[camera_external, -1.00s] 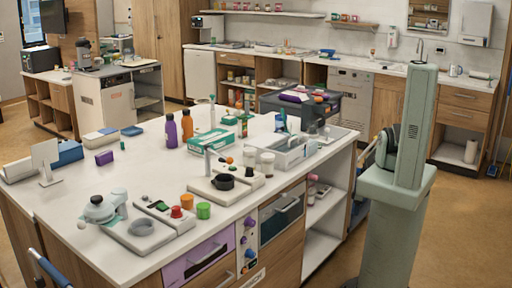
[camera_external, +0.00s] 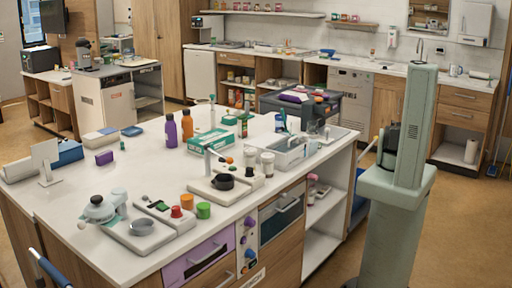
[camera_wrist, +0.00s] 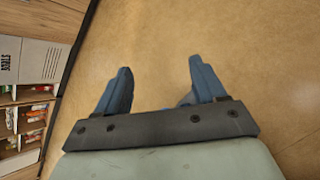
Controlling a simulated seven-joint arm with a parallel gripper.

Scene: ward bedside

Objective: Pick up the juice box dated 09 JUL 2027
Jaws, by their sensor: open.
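No juice box can be picked out for sure, and no date print is readable in either view.
The white island counter (camera_external: 75,203) is crowded with bottles (camera_external: 171,131), a grey tray (camera_external: 290,156) and cups. Open shelves (camera_external: 322,205) are in its right end. In the wrist view, shelves with small packages (camera_wrist: 36,116) stand at the left. The floor (camera_wrist: 270,60) is clear.

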